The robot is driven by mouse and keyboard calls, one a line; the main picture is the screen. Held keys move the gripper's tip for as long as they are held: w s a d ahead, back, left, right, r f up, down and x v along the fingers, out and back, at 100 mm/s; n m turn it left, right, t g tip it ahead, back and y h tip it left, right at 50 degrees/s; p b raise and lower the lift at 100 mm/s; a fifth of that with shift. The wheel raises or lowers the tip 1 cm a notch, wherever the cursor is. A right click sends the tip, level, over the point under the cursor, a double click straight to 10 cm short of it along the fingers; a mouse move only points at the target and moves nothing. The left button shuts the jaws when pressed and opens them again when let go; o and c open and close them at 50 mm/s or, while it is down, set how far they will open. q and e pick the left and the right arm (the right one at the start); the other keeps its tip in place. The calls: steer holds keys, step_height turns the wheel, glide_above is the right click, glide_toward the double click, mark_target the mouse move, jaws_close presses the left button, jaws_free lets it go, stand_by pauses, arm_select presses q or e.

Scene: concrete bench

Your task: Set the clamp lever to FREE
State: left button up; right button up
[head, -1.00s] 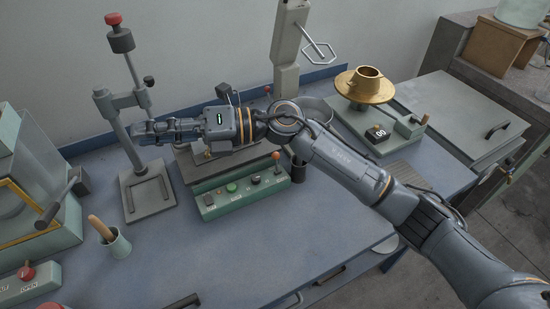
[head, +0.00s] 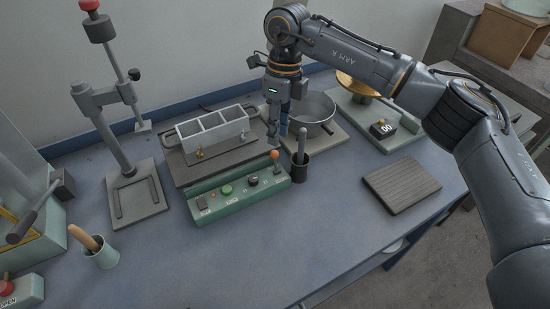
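A small lever with an orange ball knob (head: 275,155) stands up from the right end of the green control box (head: 240,191). The labels on the box are too small to read, so I cannot tell which one says FREE. My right gripper (head: 278,138) points down just behind and above the orange knob, apart from it as far as I can see. Its fingers look parted, with nothing between them. My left gripper is out of view.
Behind the box is a grey mould with several compartments (head: 189,130). A metal pan (head: 318,112) and a dark cup with a rod (head: 300,165) stand close right of my gripper. A press stand (head: 127,165) is at left.

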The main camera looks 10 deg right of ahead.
mark_target(276, 152)
steer(key=f, duration=0.6)
steer(key=s+a+f+p, duration=0.1)
steer(key=f, duration=0.2)
steer(key=shift+f, duration=0.2)
steer(key=shift+s, duration=0.1)
steer(key=shift+c, duration=0.6)
jaws_close()
